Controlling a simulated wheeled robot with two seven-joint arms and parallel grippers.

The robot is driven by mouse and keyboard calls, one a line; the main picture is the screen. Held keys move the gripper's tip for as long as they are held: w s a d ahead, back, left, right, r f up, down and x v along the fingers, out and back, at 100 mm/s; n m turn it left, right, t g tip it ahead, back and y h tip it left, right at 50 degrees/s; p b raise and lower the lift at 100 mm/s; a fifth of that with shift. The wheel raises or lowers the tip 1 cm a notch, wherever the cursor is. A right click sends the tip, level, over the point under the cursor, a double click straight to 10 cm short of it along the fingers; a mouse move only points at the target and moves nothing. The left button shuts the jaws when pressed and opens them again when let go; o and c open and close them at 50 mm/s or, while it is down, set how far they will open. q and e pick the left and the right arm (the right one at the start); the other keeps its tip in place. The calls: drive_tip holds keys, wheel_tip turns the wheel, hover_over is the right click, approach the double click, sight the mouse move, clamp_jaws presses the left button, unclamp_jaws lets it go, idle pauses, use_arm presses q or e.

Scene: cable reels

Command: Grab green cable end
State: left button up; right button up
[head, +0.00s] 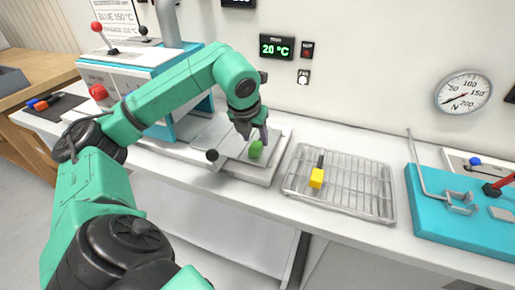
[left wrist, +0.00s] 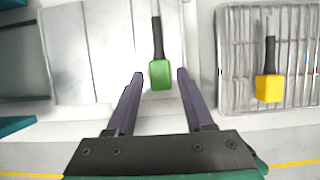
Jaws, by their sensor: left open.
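The green cable end (head: 256,149) lies on a light metal plate on the bench, below my left gripper (head: 253,136). In the left wrist view the green end (left wrist: 161,76) shows as a green block with a dark cable stub (left wrist: 157,38) running away from it. My left gripper (left wrist: 160,76) is open, with one finger on each side of the green end and a gap on both sides. Whether the fingers are level with it in height I cannot tell. My right gripper is in neither view.
A yellow cable end (head: 316,178) lies on a wire rack (head: 360,190) to the right. A teal fixture (head: 450,215) stands further right. A machine with a red-knobbed lever (head: 97,27) stands at the left. A black ball knob (head: 212,155) is close to my left gripper.

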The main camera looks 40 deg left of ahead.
sight(257, 143)
use_arm(q)
drive_tip(key=x, duration=0.3)
drive_tip(key=shift+f, duration=0.25)
clamp_jaws()
drive_tip(key=shift+r, duration=0.1)
